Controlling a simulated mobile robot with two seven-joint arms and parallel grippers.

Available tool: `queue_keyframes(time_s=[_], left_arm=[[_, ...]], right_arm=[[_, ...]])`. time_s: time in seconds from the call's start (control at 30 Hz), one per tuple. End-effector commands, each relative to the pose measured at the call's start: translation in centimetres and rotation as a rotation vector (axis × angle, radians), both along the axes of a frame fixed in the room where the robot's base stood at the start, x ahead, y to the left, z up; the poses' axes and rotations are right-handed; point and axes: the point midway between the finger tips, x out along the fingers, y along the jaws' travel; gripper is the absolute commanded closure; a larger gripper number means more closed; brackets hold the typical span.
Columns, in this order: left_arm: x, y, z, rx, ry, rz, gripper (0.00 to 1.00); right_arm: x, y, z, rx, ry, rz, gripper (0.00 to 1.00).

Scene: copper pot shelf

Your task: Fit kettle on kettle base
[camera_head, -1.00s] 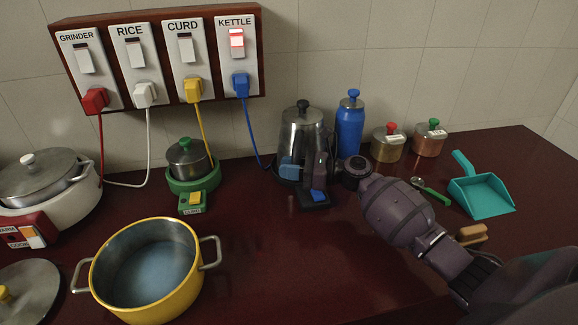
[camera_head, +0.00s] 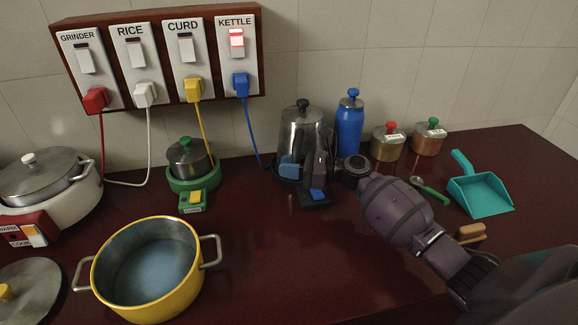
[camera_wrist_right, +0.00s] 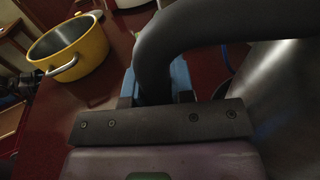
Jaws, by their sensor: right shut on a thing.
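The kettle (camera_head: 300,128) is a steel body with a dark lid knob, upright at the back of the counter by the wall. Its dark base (camera_head: 317,199) with a blue switch shows at its foot; whether the kettle is fully seated is hidden. My right gripper (camera_head: 303,168) is at the kettle's right side, shut on its dark handle. In the right wrist view the black handle (camera_wrist_right: 190,30) curves up past the gripper, with the steel body (camera_wrist_right: 290,110) to the right. My left gripper is not in view.
A blue bottle (camera_head: 350,128) stands close behind right of the kettle. The blue cord hangs from the KETTLE socket (camera_head: 237,55), whose switch glows red. A yellow pot (camera_head: 190,285) and green curd cooker (camera_head: 190,185) stand left. The middle front counter is clear.

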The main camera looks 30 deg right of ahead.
Motion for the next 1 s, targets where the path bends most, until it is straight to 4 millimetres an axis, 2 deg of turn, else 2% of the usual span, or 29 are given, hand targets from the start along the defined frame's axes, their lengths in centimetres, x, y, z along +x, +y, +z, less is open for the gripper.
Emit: queue_keyframes(time_s=[1.0], left_arm=[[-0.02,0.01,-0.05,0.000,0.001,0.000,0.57]], right_arm=[[0.07,-0.02,-0.35,0.000,-0.006,0.000,1.00]])
